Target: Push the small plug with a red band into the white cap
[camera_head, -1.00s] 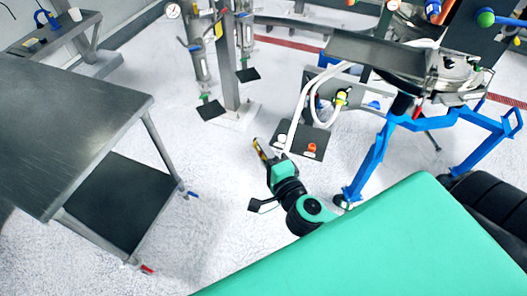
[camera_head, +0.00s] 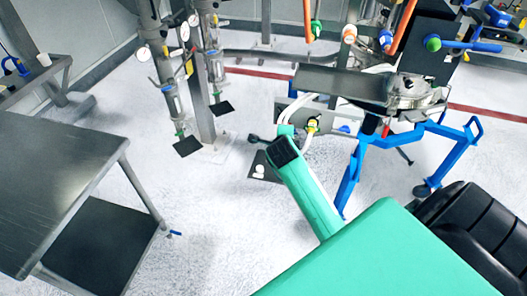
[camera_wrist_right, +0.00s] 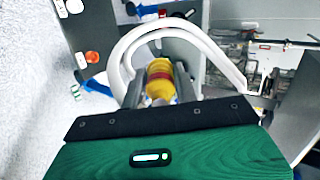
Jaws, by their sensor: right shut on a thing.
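In the right wrist view my right gripper (camera_wrist_right: 159,88) is shut on a small yellow plug with a red band (camera_wrist_right: 159,72). The plug sits between the two grey fingers, in front of looped white hoses. A pale part shows below the red band; I cannot tell what it is. In the head view the green right arm reaches toward the blue-legged machine, and its fingers and the plug are hidden. I cannot make out the white cap with certainty. My left gripper is not in view.
White hoses (camera_wrist_right: 222,62) loop close around the fingers. A dark panel (camera_wrist_right: 92,30) carries white discs and an orange knob (camera_wrist_right: 92,57). The machine's blue frame (camera_head: 352,175) stands to the right. A metal table (camera_head: 55,185) stands at left, with open floor between.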

